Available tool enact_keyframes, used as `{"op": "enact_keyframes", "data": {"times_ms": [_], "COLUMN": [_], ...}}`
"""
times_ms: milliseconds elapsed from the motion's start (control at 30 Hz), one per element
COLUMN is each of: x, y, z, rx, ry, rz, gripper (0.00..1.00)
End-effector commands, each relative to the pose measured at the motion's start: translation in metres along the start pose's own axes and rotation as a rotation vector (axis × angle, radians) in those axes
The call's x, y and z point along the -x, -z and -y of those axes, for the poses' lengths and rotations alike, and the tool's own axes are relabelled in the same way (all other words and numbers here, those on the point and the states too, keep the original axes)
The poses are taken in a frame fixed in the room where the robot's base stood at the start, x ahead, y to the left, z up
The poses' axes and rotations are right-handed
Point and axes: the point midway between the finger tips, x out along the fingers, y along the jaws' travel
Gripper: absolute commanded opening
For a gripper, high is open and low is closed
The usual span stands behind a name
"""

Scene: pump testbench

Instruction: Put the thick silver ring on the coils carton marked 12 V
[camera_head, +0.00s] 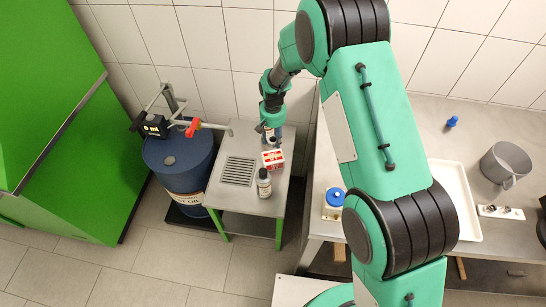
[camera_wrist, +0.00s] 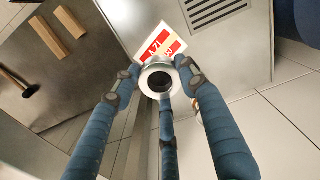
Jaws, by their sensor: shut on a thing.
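The coils carton (camera_head: 273,158) is a small red and white box on the small metal side table. In the wrist view the carton (camera_wrist: 161,42) shows a red label that reads 12 V upside down. My gripper (camera_wrist: 161,79) is shut on the thick silver ring (camera_wrist: 161,67), with fingers around its sides. In the wrist view the ring overlaps the carton's lower edge. Whether it touches the carton I cannot tell. In the head view my gripper (camera_head: 271,133) points down just behind the carton and largely hides the ring.
A dark bottle with a light cap (camera_head: 264,184) stands close in front of the carton. A drain grille (camera_head: 238,171) lies left of it. A blue drum (camera_head: 180,165) with a dispenser stands farther left. The steel workbench (camera_head: 430,125) is to the right.

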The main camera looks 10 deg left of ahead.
Motion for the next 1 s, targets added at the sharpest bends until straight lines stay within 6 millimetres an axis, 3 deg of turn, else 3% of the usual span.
{"op": "enact_keyframes", "data": {"times_ms": [267, 700, 1000], "x": [-0.003, -0.056, -0.062], "y": [0.0, 0.0, 0.0], "z": [0.0, 0.0, 0.0], "rx": [0.0, 0.0, 0.0], "ry": [0.0, 0.0, 0.0], "rz": [0.0, 0.001, 0.0], "gripper": [0.13, 0.13, 0.13]}}
